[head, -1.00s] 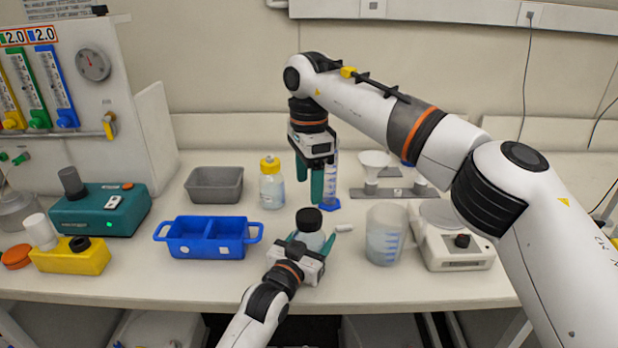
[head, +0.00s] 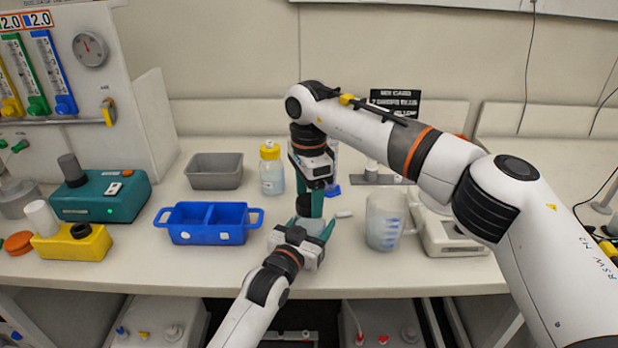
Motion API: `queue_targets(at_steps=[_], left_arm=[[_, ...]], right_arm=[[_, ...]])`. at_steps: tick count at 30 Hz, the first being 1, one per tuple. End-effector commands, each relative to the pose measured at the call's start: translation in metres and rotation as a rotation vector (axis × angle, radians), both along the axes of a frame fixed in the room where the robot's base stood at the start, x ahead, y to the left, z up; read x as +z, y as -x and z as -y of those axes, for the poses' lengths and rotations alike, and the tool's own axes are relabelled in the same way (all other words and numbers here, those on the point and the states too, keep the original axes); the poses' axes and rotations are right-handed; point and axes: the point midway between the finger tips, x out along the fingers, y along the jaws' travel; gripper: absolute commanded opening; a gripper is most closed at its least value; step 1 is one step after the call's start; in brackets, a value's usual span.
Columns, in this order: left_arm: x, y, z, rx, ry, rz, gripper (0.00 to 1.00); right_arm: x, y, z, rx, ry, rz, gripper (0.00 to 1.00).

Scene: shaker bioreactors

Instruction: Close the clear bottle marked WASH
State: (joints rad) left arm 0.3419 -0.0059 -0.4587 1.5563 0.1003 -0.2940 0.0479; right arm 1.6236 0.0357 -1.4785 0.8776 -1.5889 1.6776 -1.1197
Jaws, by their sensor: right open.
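A clear bottle (head: 312,226) with a black cap (head: 304,206) stands near the front of the bench, mostly hidden by my grippers. I cannot read its marking. The cap sits on the bottle's neck; I cannot tell how tight it is. My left gripper (head: 308,234) reaches in low from the front, its green fingers on both sides of the bottle body, seemingly shut on it. My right gripper (head: 310,206) points down from above, open, with its fingers at the cap. One finger covers part of the cap.
A yellow-capped bottle (head: 271,170) stands behind, left of my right gripper. A blue two-part tray (head: 184,237) and grey bin (head: 215,174) lie left. A clear jug (head: 384,222) and white balance (head: 446,236) stand close on the right. A small white piece (head: 344,214) lies beside the bottle.

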Motion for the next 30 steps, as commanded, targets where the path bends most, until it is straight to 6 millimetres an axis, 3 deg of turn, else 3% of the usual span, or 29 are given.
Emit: queue_targets(at_steps=[12,14,21,26,30], left_arm=[[0.0002,-0.0001,0.0,0.0,0.0,0.0,0.0],[0.0002,-0.0001,0.0,0.0,0.0,0.0,0.0],[0.0002,0.0,0.0,0.0,0.0,0.0,0.0],[0.0002,0.0,0.0,0.0,0.0,0.001,0.0],[0.0002,0.0,0.0,0.0,0.0,0.001,0.0]], right_arm=[[-0.0098,-0.0002,0.0001,0.0,0.001,0.001,0.65],[-0.0098,-0.0002,0.0001,0.0,0.001,0.001,0.59],[-0.0096,-0.0002,0.0001,0.0,0.001,0.001,0.2],[-0.0096,-0.0002,0.0001,-0.07,0.001,0.001,0.2],[-0.0098,-0.0001,0.0,-0.332,0.0,0.001,0.2]])
